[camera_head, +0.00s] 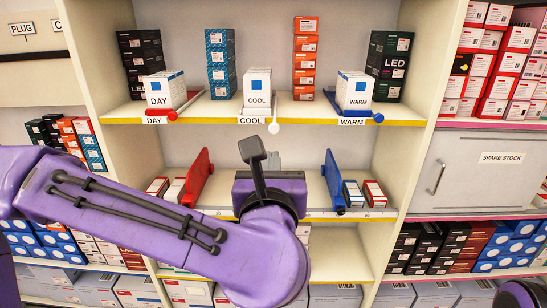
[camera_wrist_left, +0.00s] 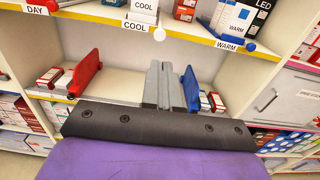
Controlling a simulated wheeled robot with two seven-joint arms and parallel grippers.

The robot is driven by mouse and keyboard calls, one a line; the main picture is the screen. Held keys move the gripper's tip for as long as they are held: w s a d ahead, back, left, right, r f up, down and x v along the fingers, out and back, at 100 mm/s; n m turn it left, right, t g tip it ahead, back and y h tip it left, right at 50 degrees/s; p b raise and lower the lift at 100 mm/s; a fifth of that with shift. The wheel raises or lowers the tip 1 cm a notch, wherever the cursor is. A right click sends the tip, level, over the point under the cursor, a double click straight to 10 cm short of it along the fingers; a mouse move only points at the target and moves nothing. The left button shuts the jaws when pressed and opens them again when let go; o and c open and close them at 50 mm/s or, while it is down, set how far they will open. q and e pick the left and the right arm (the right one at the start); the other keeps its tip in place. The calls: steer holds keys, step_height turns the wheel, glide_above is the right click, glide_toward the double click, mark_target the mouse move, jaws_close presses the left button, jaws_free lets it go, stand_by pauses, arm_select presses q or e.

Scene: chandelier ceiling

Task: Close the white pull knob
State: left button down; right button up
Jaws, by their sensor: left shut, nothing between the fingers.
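The white pull knob (camera_head: 273,127) hangs from a short white stem at the yellow front edge of the upper shelf, just right of the COOL label. It also shows in the left wrist view (camera_wrist_left: 159,34), above the fingertips. My right gripper is out of view.
A red knob (camera_head: 163,114) and a blue knob (camera_head: 378,117) sit at either side of the same shelf edge. Below, a red panel (camera_head: 197,177) and a blue panel (camera_head: 334,180) stand upright, flanking my left gripper. White COOL boxes (camera_head: 257,86) stand above.

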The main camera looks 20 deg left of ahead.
mark_target(274, 129)
arm_select(q)
steer(key=p+x, duration=0.4)
steer(key=x, duration=0.9)
steer(key=shift+f, duration=0.15)
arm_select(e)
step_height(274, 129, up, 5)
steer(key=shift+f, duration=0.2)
